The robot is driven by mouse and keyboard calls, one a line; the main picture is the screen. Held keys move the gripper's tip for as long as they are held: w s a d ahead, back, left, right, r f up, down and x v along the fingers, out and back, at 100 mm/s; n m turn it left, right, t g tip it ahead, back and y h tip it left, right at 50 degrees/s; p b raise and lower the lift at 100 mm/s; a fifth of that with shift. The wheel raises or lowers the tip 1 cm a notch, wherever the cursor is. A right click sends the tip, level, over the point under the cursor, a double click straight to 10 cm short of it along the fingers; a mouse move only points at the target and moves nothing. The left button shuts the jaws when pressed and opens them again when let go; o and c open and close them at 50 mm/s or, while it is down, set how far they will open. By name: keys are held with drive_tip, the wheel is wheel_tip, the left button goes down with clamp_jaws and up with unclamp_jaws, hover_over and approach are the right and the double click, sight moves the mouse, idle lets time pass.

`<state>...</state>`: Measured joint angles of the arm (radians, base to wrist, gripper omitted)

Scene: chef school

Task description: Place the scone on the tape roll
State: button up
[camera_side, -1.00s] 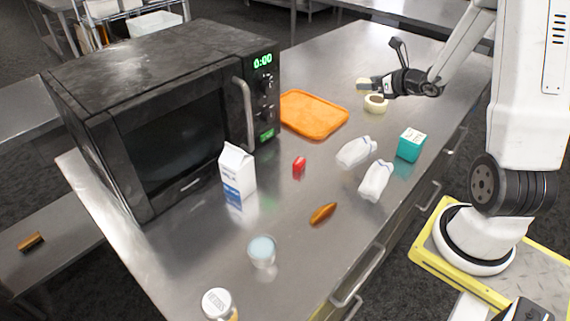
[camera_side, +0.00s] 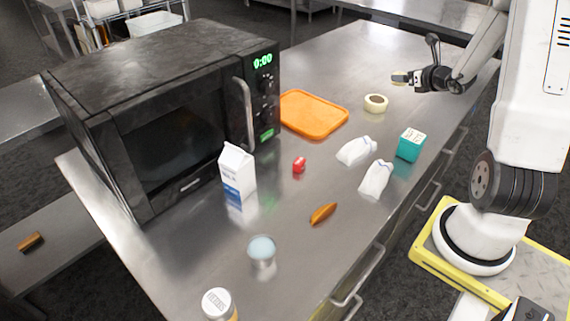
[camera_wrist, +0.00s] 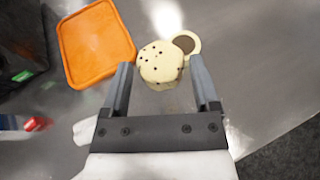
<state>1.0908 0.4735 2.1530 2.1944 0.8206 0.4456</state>
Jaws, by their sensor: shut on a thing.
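The scone (camera_side: 398,78) is pale and round; in the wrist view its dotted face (camera_wrist: 160,62) shows between the fingers. My gripper (camera_wrist: 163,75) is shut on it. The tape roll (camera_side: 375,109) is cream with a brown inside and lies flat on the steel table. In the wrist view the tape roll (camera_wrist: 197,42) is just beyond the scone, which hides part of it.
An orange tray (camera_side: 313,114) lies left of the tape roll, next to a black microwave (camera_side: 170,110). Bare table surrounds the tape roll.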

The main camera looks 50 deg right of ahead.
drive_tip(key=w+d+f, duration=0.3)
drive_tip(key=w+d, duration=0.2)
hover_over(381, 102)
drive_tip(key=shift+s+a+f, duration=0.1)
drive_tip(key=shift+a+f, duration=0.05)
drive_tip(key=shift+f, duration=1.25)
drive_tip(key=shift+s+a+f, duration=0.1)
drive_tip(key=shift+f, duration=1.3)
drive_tip(key=shift+w+f, duration=0.1)
drive_tip(key=shift+w+d+f, duration=0.1)
drive_tip(key=shift+f, duration=1.65)
drive_tip(key=shift+f, duration=0.1)
drive_tip(key=o, duration=1.1)
